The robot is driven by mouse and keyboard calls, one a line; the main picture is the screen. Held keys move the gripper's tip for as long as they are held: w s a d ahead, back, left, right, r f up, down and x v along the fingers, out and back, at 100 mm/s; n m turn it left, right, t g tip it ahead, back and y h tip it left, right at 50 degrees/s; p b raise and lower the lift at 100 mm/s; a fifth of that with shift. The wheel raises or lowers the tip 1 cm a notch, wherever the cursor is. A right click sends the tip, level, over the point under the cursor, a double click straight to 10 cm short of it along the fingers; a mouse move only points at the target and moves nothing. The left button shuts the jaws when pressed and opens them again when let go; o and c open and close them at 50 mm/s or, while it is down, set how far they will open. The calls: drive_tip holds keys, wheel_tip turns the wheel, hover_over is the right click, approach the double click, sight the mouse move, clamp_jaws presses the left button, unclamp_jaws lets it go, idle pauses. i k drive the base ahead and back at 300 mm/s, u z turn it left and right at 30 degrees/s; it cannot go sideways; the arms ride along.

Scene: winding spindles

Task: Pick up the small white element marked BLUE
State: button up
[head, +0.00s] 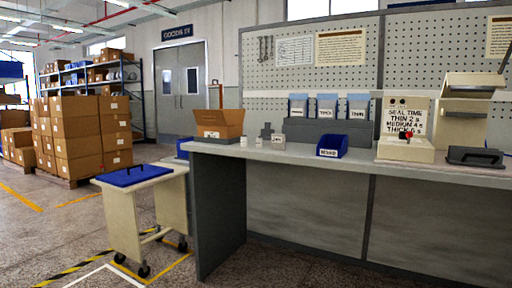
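Small white pieces stand on the workbench top (440,176) in the head view, left of centre. Two tiny white cylinders (243,141) (258,142) stand close together, and a larger white labelled block (278,141) stands just right of them. Their markings are too small to read, so I cannot tell which one is marked BLUE. My gripper is not in view.
A cardboard box (219,123) sits at the bench's left end. A grey holder (328,132) with pouches stands behind a blue bin (332,147). A sealing machine (405,148) stands right. A cart (131,200) with a blue top stands left of the bench.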

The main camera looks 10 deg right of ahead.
sight(258, 142)
drive_tip(key=z, duration=0.35)
drive_tip(key=k, duration=0.4)
drive_tip(key=u, duration=0.45)
drive_tip(key=i, duration=0.7)
drive_tip(key=u, duration=0.95)
drive_tip(key=i, duration=1)
drive_tip(key=z, duration=0.8)
drive_tip(key=i, duration=0.95)
drive_tip(key=z, duration=1)
